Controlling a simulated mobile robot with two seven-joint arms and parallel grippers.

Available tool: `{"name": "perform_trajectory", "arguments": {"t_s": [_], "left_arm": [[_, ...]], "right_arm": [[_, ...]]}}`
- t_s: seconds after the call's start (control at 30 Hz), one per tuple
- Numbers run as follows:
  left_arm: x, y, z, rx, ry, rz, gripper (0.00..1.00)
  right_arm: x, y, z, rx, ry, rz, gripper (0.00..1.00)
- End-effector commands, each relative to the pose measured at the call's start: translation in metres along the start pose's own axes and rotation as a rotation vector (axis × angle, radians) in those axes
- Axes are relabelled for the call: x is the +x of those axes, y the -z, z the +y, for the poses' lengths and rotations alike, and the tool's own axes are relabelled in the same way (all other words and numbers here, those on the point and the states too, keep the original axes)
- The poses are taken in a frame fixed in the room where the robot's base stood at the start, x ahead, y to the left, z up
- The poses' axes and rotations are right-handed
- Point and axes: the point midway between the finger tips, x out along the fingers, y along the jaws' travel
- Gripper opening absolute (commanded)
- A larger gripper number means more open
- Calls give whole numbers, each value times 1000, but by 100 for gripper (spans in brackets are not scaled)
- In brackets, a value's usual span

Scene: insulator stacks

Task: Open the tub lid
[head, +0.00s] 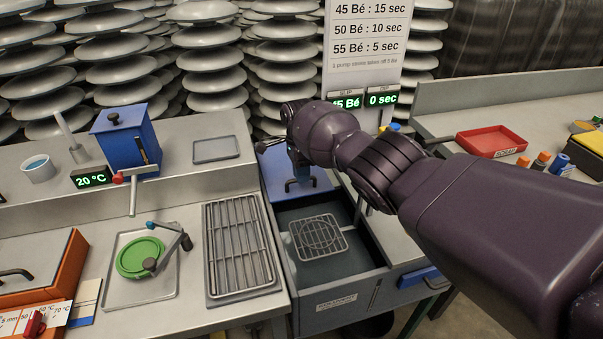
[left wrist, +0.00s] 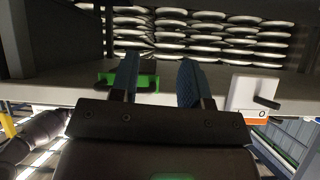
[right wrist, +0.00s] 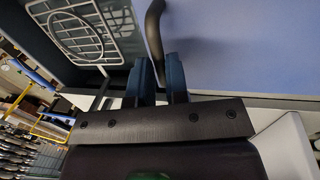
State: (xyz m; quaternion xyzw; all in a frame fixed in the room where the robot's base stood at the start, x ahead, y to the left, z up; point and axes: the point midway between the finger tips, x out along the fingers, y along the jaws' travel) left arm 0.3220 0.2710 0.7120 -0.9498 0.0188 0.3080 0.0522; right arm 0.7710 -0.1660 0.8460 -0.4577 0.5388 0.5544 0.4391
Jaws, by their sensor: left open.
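The grey-blue tub (head: 335,306) stands at the front centre of the head view, its front opening uncovered. A wire rack (head: 318,237) shows inside it. The blue lid (head: 318,182) lies at the tub's back end, partly behind my right wrist. My right gripper (head: 298,168) points down at the lid's dark handle (head: 300,185). In the right wrist view the handle (right wrist: 153,35) runs down between the close-set fingers (right wrist: 160,78), which look shut on it. My left gripper (left wrist: 157,70) is open and empty, seen only in the left wrist view, facing the bench.
A metal grate (head: 240,248) and a tray (head: 115,290) with a green disc (head: 138,257) lie left of the tub. A blue box (head: 125,140) stands behind them. An orange box (head: 60,270) is at far left, a red tray (head: 492,141) at right.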

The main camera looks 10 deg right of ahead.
Motion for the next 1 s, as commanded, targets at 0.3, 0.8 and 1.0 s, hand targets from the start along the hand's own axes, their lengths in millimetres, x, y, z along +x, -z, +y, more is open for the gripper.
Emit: {"name": "perform_trajectory", "arguments": {"t_s": [0.3,0.8,1.0], "left_arm": [[0,0,1,-5,1,2,43],[-1,6,2,-13,3,11,43],[-2,6,0,-8,3,11,43]], "right_arm": [[0,0,0,0,0,0,38],[-54,0,0,1,4,0,38],[-86,0,0,0,3,0,38]]}}
